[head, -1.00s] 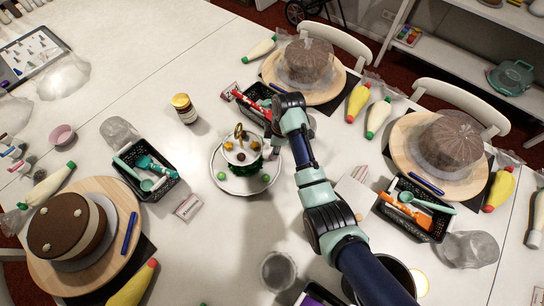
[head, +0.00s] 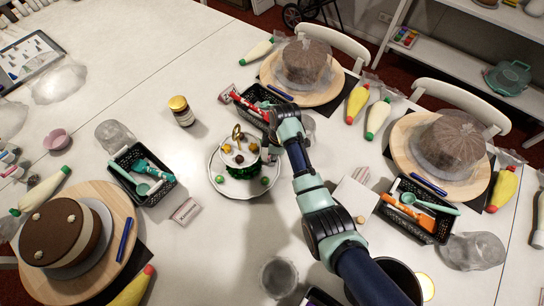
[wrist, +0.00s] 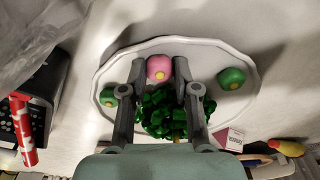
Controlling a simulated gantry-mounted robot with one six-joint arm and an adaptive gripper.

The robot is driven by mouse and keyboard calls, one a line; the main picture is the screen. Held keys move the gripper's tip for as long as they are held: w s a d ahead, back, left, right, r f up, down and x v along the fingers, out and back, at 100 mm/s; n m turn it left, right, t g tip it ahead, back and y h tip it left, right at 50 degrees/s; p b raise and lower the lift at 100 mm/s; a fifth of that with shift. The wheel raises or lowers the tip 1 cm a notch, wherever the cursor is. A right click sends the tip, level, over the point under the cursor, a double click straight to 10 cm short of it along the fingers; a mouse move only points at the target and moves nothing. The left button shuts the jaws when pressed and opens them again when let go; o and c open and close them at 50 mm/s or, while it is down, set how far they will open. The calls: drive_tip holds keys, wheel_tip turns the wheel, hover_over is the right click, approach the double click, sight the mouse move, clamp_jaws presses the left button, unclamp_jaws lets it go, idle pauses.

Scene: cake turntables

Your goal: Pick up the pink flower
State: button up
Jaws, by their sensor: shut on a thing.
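The pink flower (wrist: 159,68), round with a yellow centre, shows in the wrist view between the two fingertips of my gripper (wrist: 159,72). The fingers are shut on it, over the white scalloped plate (wrist: 247,56). I cannot tell whether it still touches the plate. A green flower (wrist: 232,78) lies to its right and another (wrist: 108,97) to its left. A leafy green piece (wrist: 165,115) shows between the fingers, nearer the palm. In the head view the plate (head: 222,186) stands mid-table, with my wrist at its right; the pink flower and fingertips are hidden there.
Black baskets of tools stand left (head: 145,192), right (head: 416,228) and behind the plate. Wooden turntables with cakes (head: 65,237) stand at left, back and right. A gold-lidded jar (head: 181,112) stands back left.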

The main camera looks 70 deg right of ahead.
wheel_tip(320, 180, up, 20)
drive_tip(key=p, duration=0.9)
drive_tip(key=shift+w, duration=0.1)
